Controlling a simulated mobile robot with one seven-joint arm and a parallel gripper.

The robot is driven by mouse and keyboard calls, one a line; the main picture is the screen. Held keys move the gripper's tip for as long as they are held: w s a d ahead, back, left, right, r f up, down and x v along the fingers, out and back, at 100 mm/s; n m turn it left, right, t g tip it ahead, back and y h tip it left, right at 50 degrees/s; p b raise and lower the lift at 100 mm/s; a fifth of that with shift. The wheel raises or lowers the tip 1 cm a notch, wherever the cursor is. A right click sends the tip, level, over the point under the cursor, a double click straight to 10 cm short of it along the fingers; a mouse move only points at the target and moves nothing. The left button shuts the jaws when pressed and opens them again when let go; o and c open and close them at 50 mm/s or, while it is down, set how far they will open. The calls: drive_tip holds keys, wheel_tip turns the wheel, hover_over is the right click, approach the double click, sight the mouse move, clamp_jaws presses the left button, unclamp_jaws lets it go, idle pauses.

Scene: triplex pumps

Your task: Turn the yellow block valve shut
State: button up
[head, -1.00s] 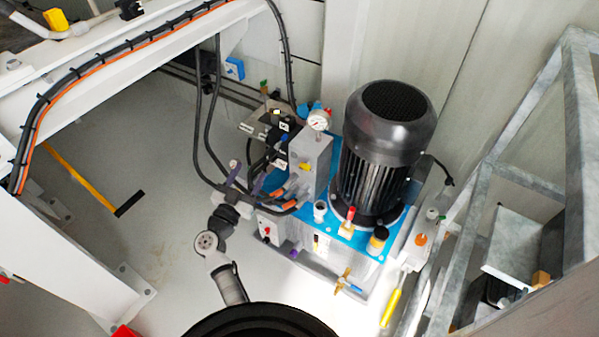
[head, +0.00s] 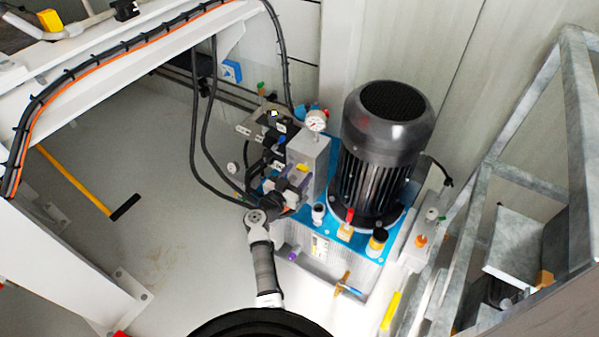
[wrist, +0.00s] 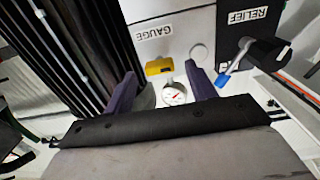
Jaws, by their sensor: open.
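In the head view the yellow handle (head: 303,168) shows small on the grey block's front face. My gripper (wrist: 162,72) is open with its two purple fingers on either side of the handle. Neither finger clearly touches it, and the depth between them is hard to tell. In the head view my gripper (head: 289,182) is close to the block, partly hidden by my arm.
A pressure gauge (wrist: 174,94) sits just by the handle. A grey metal frame (head: 575,150) is at far right.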

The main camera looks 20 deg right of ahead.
drive_tip(key=shift+x, duration=0.8)
drive_tip(key=shift+c, duration=0.5)
drive_tip(key=c, duration=0.9)
